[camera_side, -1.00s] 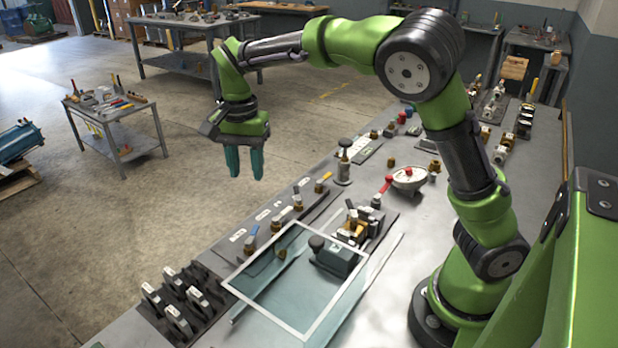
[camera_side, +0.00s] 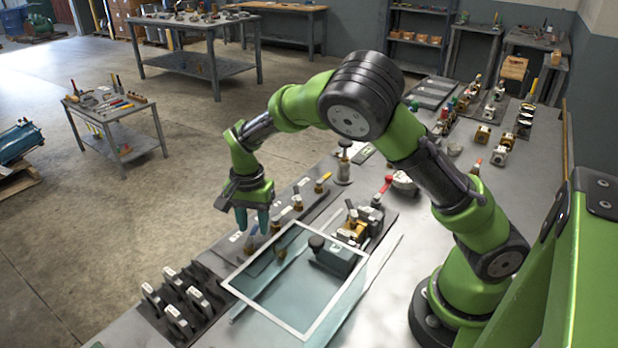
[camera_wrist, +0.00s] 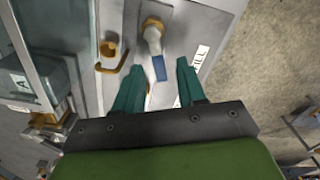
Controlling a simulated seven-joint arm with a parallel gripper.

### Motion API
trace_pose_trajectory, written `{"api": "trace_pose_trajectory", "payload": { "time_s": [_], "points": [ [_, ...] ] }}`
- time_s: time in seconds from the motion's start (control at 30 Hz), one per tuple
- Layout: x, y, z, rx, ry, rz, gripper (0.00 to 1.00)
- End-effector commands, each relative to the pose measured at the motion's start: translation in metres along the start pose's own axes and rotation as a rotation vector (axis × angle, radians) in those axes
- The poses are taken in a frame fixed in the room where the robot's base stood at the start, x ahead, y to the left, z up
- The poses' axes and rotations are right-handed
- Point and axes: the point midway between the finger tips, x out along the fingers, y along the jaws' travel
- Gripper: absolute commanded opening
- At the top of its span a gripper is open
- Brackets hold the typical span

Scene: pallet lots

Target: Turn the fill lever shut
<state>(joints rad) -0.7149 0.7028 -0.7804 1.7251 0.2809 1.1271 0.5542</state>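The fill lever is a blue-tipped handle (camera_wrist: 159,68) on a brass and silver valve (camera_wrist: 152,32), beside a white label reading FILL (camera_wrist: 200,59) in the wrist view. My gripper (camera_wrist: 158,64) is open, its two teal fingers on either side of the blue tip with gaps showing. In the side view my gripper (camera_side: 252,222) hangs fingers down at the near-left valve of the row. The fingers partly hide the blue lever (camera_side: 251,239) there. I cannot tell whether the fingertips are level with the handle or still above it.
A brass hook-shaped piece (camera_wrist: 112,56) stands close left of the lever in the wrist view. A white-framed clear panel (camera_side: 262,325) lies right of the valves. Black clamps (camera_side: 176,318) stand front left.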

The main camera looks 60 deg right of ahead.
Motion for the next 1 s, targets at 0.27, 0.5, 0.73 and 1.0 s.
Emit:
{"api": "trace_pose_trajectory", "payload": {
  "time_s": [0.27, 0.5, 0.73, 1.0],
  "points": [
    [0.000, 0.000, 0.000, 0.000, -0.001, 0.000, 0.19],
    [0.000, 0.000, 0.000, 0.000, -0.001, 0.000, 0.00],
    [-0.001, 0.005, 0.001, 0.116, -0.002, 0.001, 0.00],
    [-0.001, 0.015, 0.004, 0.383, -0.002, 0.001, 0.00]
  ]
}}
